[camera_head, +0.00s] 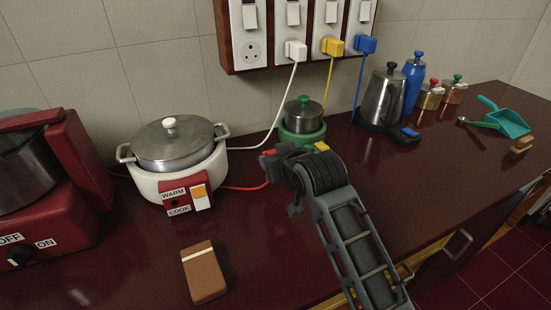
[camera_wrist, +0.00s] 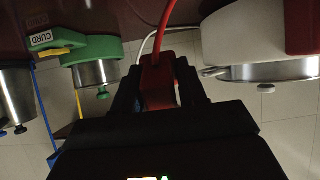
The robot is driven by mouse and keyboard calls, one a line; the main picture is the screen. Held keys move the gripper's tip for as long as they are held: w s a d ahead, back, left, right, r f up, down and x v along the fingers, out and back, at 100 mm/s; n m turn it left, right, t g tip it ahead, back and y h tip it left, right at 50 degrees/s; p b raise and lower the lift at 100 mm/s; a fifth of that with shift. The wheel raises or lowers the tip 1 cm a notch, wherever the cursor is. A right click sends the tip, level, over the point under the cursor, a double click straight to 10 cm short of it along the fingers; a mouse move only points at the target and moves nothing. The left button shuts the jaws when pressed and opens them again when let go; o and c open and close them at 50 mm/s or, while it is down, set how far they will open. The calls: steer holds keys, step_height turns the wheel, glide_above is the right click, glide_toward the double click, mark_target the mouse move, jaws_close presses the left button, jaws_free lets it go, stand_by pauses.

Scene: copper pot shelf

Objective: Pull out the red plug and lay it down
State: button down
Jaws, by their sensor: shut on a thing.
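The red plug (camera_wrist: 157,74) is between the two dark fingers of my gripper (camera_wrist: 158,90) in the wrist view, and its red cord (camera_wrist: 166,28) runs away from it. In the head view my gripper (camera_head: 270,161) is above the dark red counter (camera_head: 262,250), between the white cooker and the green pot. A bit of the plug (camera_head: 268,153) shows there, and the cord (camera_head: 245,188) runs left behind the cooker. The leftmost wall socket (camera_head: 252,50) is empty. My gripper is shut on the plug, away from the wall.
White (camera_head: 296,50), yellow (camera_head: 333,46) and blue (camera_head: 366,44) plugs sit in the other sockets. The white cooker (camera_head: 175,160) is left, the green pot (camera_head: 302,120) behind, the kettle (camera_head: 384,97) right. A brown block (camera_head: 204,272) lies in front; counter between is clear.

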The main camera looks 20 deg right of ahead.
mark_target(275, 191)
steer(key=shift+r+p, duration=0.15)
steer(key=shift+p, duration=0.25)
steer(key=shift+f+b, duration=2)
steer(key=shift+f, duration=1.45)
steer(key=shift+f, duration=0.1)
jaws_free()
steer(key=shift+w+r+p+v, duration=0.1)
steer(key=shift+r+p+v, duration=0.05)
steer(key=shift+p+v, duration=0.7)
steer(key=shift+w+r+p+v, duration=0.1)
steer(key=shift+r+p+v, duration=0.05)
steer(key=shift+p+v, duration=0.75)
steer(key=shift+w+r+p+v, duration=0.1)
steer(key=shift+r+p+v, duration=0.05)
steer(key=shift+p+v, duration=0.7)
steer(key=shift+s, duration=0.25)
